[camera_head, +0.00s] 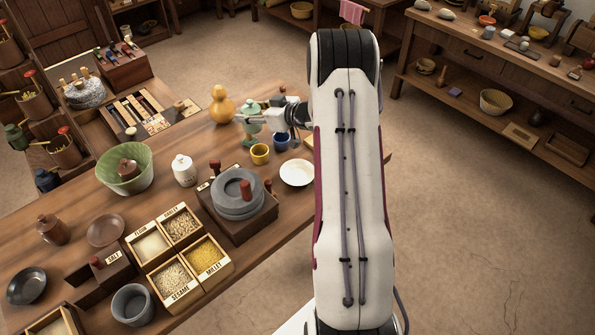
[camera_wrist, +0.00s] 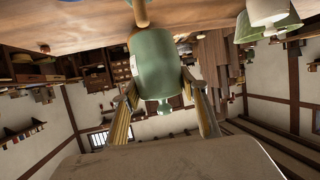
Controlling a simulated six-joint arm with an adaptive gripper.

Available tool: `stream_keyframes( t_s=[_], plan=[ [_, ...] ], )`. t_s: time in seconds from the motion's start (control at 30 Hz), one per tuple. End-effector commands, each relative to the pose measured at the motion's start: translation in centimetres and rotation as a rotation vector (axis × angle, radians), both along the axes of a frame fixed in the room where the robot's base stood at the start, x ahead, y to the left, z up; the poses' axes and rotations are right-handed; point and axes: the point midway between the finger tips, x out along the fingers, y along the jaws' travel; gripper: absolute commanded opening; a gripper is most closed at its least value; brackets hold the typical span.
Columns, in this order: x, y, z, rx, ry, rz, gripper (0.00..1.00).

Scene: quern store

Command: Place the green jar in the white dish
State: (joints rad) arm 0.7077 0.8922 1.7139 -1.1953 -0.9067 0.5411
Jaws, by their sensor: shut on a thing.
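The green jar (camera_head: 252,131) is near the far edge of the table, right of a gourd. My gripper (camera_head: 247,119) is shut on the jar and partly covers it in the head view. In the wrist view, which is upside down, the green jar (camera_wrist: 155,65) sits between the two fingers (camera_wrist: 163,100), its knobbed lid toward the picture's bottom. I cannot tell whether its base touches the table. The white dish (camera_head: 297,173) lies at the table's right side, nearer to the camera than the jar, and looks empty.
A yellow cup (camera_head: 260,154) and a blue cup (camera_head: 282,141) stand between the jar and the dish. The gourd (camera_head: 221,105) is close left of my gripper. A stone quern (camera_head: 238,195) is left of the dish. A white lidded jar (camera_head: 184,171) stands further left.

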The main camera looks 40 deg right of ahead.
Motion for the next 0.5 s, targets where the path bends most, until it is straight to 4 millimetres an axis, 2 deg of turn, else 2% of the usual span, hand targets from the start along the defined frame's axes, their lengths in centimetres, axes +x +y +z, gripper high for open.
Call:
stream_keyframes(
  t_s=[0.03, 0.2, 0.5],
  plan=[
    [-1.3, -0.7, 0.2, 0.001, -0.003, -0.001, 0.11],
    [-5.6, -2.0, 0.4, 0.001, -0.002, 0.012, 0.11],
    [-13.2, -2.8, 1.0, 0.001, -0.002, 0.035, 0.11]
  ],
)
